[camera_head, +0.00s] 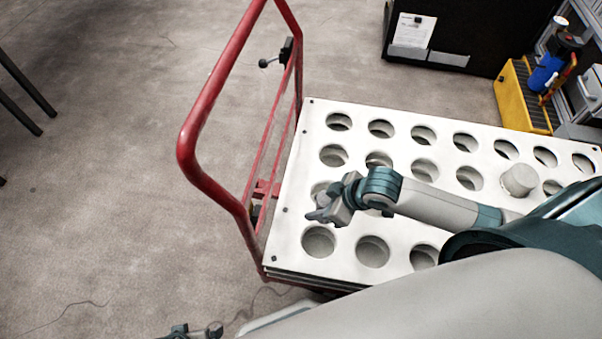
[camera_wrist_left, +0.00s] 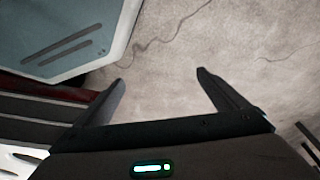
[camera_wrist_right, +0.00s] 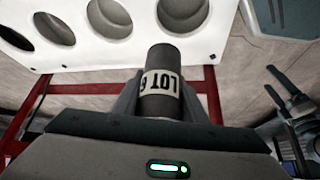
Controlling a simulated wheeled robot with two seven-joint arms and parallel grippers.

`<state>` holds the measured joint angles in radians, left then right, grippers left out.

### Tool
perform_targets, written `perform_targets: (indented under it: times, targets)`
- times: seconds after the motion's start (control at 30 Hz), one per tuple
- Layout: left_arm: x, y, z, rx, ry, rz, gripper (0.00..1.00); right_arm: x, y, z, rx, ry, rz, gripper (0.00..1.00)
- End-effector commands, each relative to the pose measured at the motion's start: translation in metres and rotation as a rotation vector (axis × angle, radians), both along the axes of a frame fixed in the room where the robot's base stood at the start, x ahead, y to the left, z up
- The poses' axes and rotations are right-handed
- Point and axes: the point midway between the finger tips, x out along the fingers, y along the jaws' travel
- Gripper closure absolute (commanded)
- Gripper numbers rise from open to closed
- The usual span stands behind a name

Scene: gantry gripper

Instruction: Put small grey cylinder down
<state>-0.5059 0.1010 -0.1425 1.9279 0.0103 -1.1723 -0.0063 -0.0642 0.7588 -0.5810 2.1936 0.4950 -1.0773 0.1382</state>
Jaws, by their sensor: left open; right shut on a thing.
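The small grey cylinder (camera_wrist_right: 165,62) shows in the right wrist view. It is dark grey with a white band reading "LOT 6". My right gripper (camera_wrist_right: 166,100) is shut on it, one finger on each side. In the head view my right gripper (camera_head: 328,210) is above the left part of the white holed plate (camera_head: 287,245); I cannot make out the cylinder there. In the right wrist view the cylinder's far end overlaps the plate's edge, near a hole. My left gripper (camera_wrist_left: 162,78) is open and empty, with bare floor beyond it; it shows partly at the head view's bottom edge (camera_head: 192,331).
The plate lies on a cart with a red tubular handle (camera_head: 222,75) at its left. A pale cylinder (camera_head: 518,180) stands in one hole; several other holes look empty. A black cabinet (camera_head: 480,30) and a yellow box (camera_head: 520,100) are behind.

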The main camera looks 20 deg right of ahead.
Motion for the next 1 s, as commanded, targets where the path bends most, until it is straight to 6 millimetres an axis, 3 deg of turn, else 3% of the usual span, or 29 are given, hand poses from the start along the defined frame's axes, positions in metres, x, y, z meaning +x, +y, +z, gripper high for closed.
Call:
perform_targets:
  times: [0.57,1.0]
  targets:
    - [0.001,0.000,0.004,-0.001,-0.003,0.000,0.07,0.004,0.003,-0.008,0.002,-0.002,0.006,0.98]
    - [0.001,-0.001,0.020,0.001,-0.005,-0.001,0.07,0.062,0.043,-0.050,0.003,-0.002,0.006,0.98]
